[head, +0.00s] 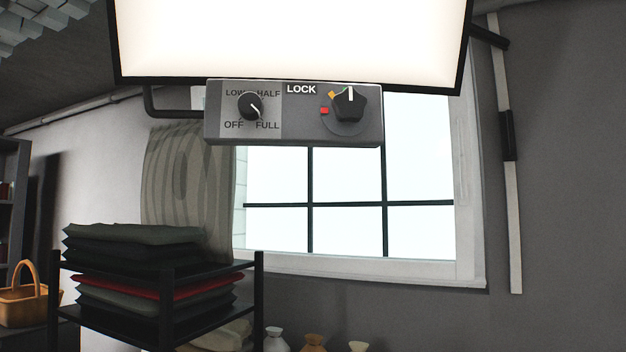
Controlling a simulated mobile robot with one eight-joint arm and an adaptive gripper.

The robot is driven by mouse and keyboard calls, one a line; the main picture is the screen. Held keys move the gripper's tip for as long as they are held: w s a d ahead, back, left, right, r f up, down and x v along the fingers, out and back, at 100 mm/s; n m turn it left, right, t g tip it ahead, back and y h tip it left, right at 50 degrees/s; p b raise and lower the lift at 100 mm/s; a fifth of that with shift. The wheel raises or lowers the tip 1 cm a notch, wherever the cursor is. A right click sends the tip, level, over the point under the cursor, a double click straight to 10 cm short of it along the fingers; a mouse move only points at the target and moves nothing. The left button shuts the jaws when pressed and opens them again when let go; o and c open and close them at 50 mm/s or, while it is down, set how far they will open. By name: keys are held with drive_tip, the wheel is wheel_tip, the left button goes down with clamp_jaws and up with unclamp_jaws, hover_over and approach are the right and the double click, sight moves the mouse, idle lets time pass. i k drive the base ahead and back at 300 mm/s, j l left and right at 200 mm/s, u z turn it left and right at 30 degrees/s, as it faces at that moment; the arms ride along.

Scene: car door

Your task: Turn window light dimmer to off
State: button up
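A small round black dimmer knob (249,107) sits on the left of a grey control box (295,124). The labels LOW, HALF, OFF and FULL surround it. Its white pointer line points to the lower right, toward FULL. The box hangs at the lower edge of a black-framed light panel (290,38), which glows bright white. A larger black knob (350,106) sits on the right of the box, near the word LOCK. Its white mark points up, with red, orange and green marks around it. My gripper is not in view.
A black rack (165,305) with folded cloths (135,245) stands at lower left. A wicker basket (28,304) sits at far left. Behind the box is a window (345,225). A grey-white pole (514,225) stands against the right wall. Nothing blocks the box's front.

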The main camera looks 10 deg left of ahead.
sight(250, 107)
drive_tip(key=u, duration=1.4)
